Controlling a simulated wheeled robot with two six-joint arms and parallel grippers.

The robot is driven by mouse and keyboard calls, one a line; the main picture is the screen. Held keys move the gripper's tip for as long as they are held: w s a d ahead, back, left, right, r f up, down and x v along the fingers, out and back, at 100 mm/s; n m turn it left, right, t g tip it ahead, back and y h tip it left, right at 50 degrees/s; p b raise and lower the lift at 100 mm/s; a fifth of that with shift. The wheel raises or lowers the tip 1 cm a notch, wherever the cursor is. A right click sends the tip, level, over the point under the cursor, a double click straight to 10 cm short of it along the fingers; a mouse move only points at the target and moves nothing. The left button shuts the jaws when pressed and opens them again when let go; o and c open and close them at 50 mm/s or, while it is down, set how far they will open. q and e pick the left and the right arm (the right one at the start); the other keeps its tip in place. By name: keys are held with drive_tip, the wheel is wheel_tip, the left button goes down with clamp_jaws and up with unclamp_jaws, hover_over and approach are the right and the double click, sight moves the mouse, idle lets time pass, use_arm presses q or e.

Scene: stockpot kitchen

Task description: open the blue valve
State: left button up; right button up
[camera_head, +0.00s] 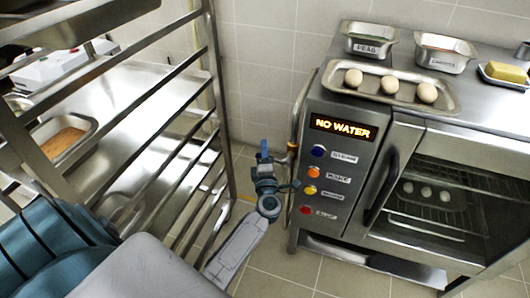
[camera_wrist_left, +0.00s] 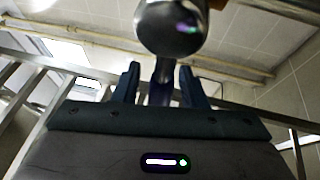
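The blue valve handle (camera_head: 264,149) shows in the camera_head view beside the oven's left side, next to a brass fitting (camera_head: 291,147) on the pipe. My left gripper (camera_head: 265,163) is right at the handle and partly hides it. In the left wrist view, the two fingers of my left gripper (camera_wrist_left: 160,84) stand apart on either side of a dark blue lever (camera_wrist_left: 160,91), with narrow gaps visible. A rounded shiny metal end (camera_wrist_left: 170,25) is above it. Whether a finger touches the lever cannot be told. My right gripper is not in view.
The oven's panel (camera_head: 335,175) reads "NO WATER" and has several coloured knobs. A metal rack (camera_head: 215,100) stands close to the left of my left arm. Tiled floor (camera_head: 270,268) shows below.

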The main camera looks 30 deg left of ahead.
sight(294, 130)
use_arm(q)
clamp_jaws()
